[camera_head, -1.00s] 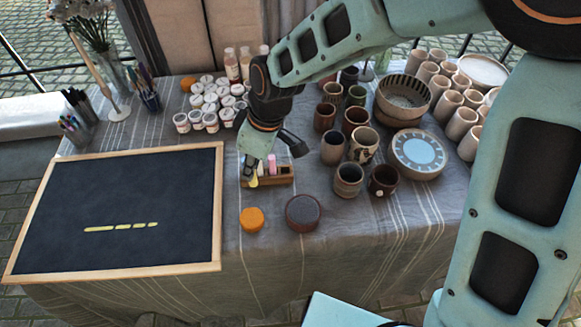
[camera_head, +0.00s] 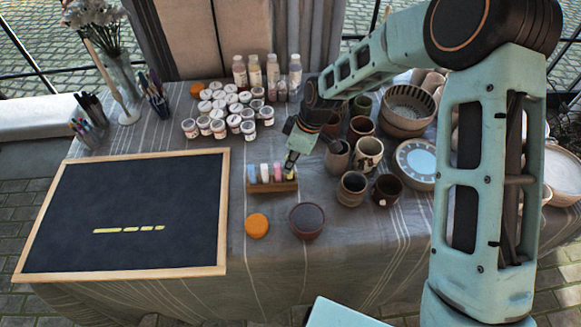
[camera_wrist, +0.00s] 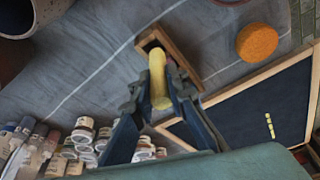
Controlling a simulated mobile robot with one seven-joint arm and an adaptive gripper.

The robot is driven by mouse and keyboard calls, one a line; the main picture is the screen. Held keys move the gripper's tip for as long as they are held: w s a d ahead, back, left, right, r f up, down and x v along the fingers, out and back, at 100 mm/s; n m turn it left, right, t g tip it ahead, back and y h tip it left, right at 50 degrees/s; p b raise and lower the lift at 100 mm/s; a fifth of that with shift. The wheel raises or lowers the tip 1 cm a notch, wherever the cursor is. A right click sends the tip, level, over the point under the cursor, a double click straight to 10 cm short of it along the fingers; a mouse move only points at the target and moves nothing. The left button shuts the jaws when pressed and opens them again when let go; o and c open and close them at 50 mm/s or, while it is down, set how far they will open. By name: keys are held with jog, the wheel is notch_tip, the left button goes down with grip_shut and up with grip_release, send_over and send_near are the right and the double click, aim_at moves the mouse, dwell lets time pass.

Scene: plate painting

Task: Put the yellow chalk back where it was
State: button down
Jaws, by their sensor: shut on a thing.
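The yellow chalk (camera_wrist: 158,78) is between the fingers of my gripper (camera_wrist: 157,90), which is shut on it. In the head view my gripper (camera_head: 290,162) is over the right end of the wooden chalk holder (camera_head: 272,187). The yellow chalk points down at that end, right of the pink chalk (camera_head: 277,172). A white chalk (camera_head: 264,173) and a blue chalk (camera_head: 252,174) stand further left in the holder. In the wrist view the chalk's far end overlaps the holder (camera_wrist: 182,55); I cannot tell whether it is inside the slot.
The blackboard (camera_head: 130,205) with yellow dashes lies to the left. An orange round piece (camera_head: 257,225) and a dark round pot (camera_head: 306,220) are in front of the holder. Cups (camera_head: 352,188) stand close on the right, paint jars (camera_head: 218,128) behind.

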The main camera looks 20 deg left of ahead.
jog(key=shift+w+f+p, duration=0.15)
jog(key=shift+f+p, duration=0.25)
jog(key=shift+f, duration=1.25)
jog(key=shift+f, duration=0.15)
jog(key=c, duration=1.9)
grip_release()
jog(key=b+v, duration=0.1)
jog(key=v, duration=1.1)
